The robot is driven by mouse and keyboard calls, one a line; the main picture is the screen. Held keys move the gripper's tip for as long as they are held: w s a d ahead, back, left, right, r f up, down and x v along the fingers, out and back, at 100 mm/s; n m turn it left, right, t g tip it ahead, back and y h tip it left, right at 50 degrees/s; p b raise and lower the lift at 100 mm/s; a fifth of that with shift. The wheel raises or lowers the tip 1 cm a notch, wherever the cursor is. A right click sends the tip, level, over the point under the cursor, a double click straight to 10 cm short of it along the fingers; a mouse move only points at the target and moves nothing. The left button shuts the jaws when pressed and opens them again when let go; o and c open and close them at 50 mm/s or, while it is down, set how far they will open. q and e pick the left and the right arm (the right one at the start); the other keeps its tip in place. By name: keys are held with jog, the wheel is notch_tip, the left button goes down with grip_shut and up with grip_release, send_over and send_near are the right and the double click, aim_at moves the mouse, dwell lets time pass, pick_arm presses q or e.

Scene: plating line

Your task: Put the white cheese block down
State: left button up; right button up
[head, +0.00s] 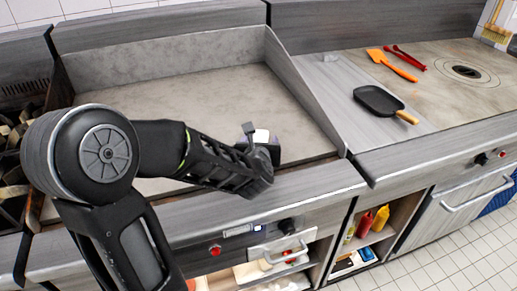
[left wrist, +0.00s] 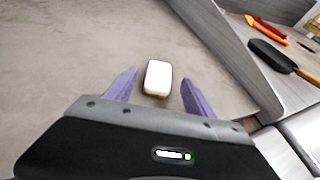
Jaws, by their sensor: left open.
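The white cheese block (left wrist: 157,76) lies on the grey griddle surface in the left wrist view, with a brownish lower edge. It also shows partly in the head view (head: 261,136), behind the gripper. My left gripper (left wrist: 157,90) is open, with one purple finger on each side of the block and a visible gap to each. In the head view my left gripper (head: 262,144) is low over the griddle's front right part, and its fingers are mostly hidden. My right gripper is not in view.
The grey griddle (head: 190,88) is otherwise bare, with raised walls at the back and right. To its right are a black pan (head: 379,101), an orange spatula (head: 390,65) and red tongs (head: 409,57). Sauce bottles (head: 380,217) stand on a shelf below.

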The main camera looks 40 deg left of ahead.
pick_arm(q)
jog(key=v, duration=0.4)
jog(key=shift+s+r, duration=0.15)
jog(key=s+b, duration=0.1)
jog(key=b, duration=0.2)
jog(key=shift+s+d, duration=0.15)
jog(key=shift+d, duration=0.25)
jog(key=shift+s+d+r, duration=0.1)
jog(key=shift+d+r, duration=0.05)
jog(key=shift+s+d+r+b, duration=0.15)
jog(key=shift+s+r+b, duration=0.05)
jog(key=shift+s+b, duration=0.1)
jog(key=shift+w, duration=0.1)
dwell(0.5)
